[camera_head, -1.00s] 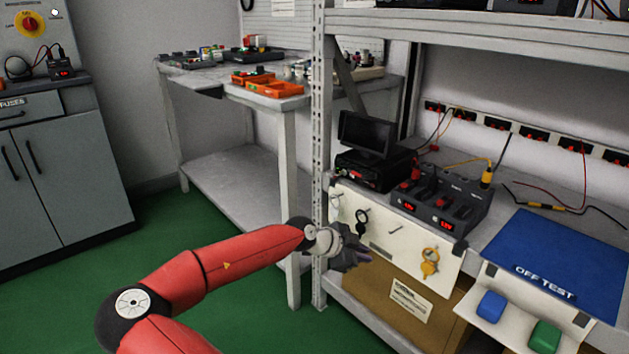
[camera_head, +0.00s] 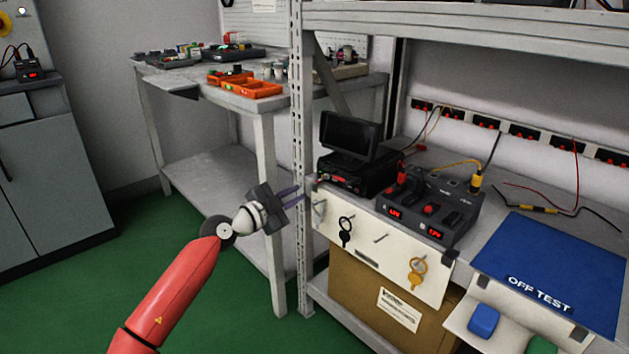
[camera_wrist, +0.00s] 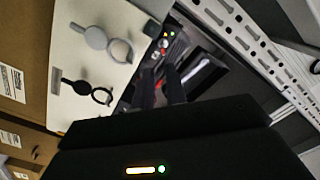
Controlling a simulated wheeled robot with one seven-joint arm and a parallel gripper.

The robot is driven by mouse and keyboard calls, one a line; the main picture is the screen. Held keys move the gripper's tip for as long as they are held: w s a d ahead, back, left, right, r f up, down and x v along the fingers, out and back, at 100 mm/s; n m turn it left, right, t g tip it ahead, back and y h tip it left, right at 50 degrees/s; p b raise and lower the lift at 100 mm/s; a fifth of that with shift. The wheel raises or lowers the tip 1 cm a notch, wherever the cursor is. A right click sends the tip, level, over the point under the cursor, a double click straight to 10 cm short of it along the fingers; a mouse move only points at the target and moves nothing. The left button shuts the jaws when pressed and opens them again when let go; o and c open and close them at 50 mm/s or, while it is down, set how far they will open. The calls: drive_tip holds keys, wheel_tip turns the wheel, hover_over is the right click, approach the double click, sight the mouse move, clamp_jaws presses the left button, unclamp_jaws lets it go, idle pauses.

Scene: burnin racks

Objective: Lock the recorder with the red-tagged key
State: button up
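The recorder (camera_head: 352,178) is a black box on the rack shelf with a small dark monitor (camera_head: 350,136) on top. Its front, with small red and coloured details, shows in the wrist view (camera_wrist: 166,48). I cannot make out a red-tagged key for certain; a small red spot sits at the recorder's front. My gripper (camera_head: 298,194) is left of the recorder, by the rack post, fingers pointing right toward it.
The metal rack post (camera_head: 297,110) stands close to my gripper. Right of the recorder are a black charger unit (camera_head: 432,205) and a blue mat (camera_head: 550,265). A cardboard box (camera_head: 350,290) sits under the board. A workbench with orange trays (camera_head: 245,84) is behind.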

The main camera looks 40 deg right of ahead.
drive_tip(key=p, duration=0.1)
approach(326, 179)
drive_tip(key=d, duration=0.2)
drive_tip(key=d+r, duration=0.1)
drive_tip(key=d, duration=0.1)
drive_tip(key=shift+s+r, duration=0.1)
drive_tip(key=shift+s, duration=0.05)
clamp_jaws()
